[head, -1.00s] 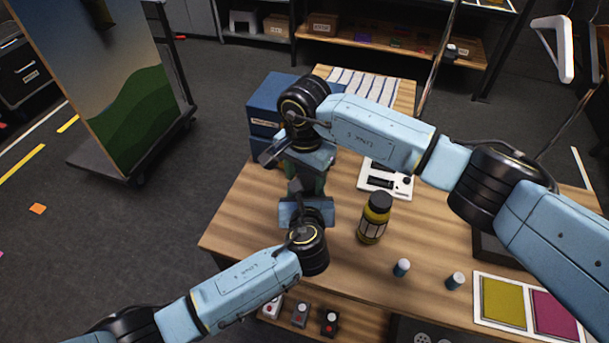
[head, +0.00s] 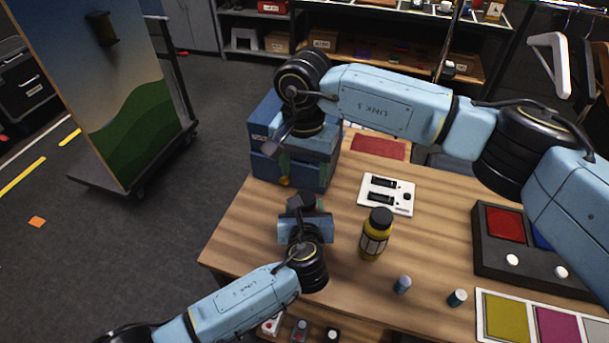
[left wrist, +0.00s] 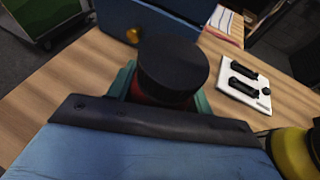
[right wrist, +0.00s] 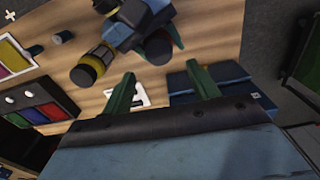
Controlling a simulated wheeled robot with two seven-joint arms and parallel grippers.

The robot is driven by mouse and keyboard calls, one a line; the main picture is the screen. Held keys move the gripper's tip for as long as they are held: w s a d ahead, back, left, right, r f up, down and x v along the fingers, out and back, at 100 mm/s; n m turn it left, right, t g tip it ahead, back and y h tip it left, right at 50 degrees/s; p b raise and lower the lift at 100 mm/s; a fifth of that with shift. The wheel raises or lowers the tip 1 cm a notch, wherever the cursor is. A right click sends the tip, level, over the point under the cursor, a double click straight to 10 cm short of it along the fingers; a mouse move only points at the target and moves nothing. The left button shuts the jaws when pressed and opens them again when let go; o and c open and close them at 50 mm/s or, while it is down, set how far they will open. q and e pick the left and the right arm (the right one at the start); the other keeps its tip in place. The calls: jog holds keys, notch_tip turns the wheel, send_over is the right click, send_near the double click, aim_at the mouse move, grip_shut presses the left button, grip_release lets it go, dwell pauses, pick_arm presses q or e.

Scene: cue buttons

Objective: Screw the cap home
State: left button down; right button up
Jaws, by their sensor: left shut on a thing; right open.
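My left gripper (head: 303,213) is shut on a small dark red container (left wrist: 150,98), which has a broad round black cap (left wrist: 172,66) on top. In the head view the black cap (head: 300,202) shows just above the left gripper. I cannot tell how far down the cap sits. My right gripper (head: 304,173) is open, above and behind the cap and apart from it. In the right wrist view its two green fingers (right wrist: 163,88) are spread with nothing between them, and the black cap (right wrist: 158,42) shows beyond them.
A yellow bottle (head: 374,240) with a dark lid stands right of the left gripper. Behind are a white switch panel (head: 387,194) and a blue box (head: 264,160). Two small cylinders (head: 402,284) stand in front. A dark button tray (head: 490,258) lies at right.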

aim_at(304, 197)
jog(key=shift+r+n, duration=0.3)
jog(key=shift+f, duration=0.1)
jog(key=shift+f, duration=3.95)
jog(key=c, duration=1)
jog(key=m, duration=0.3)
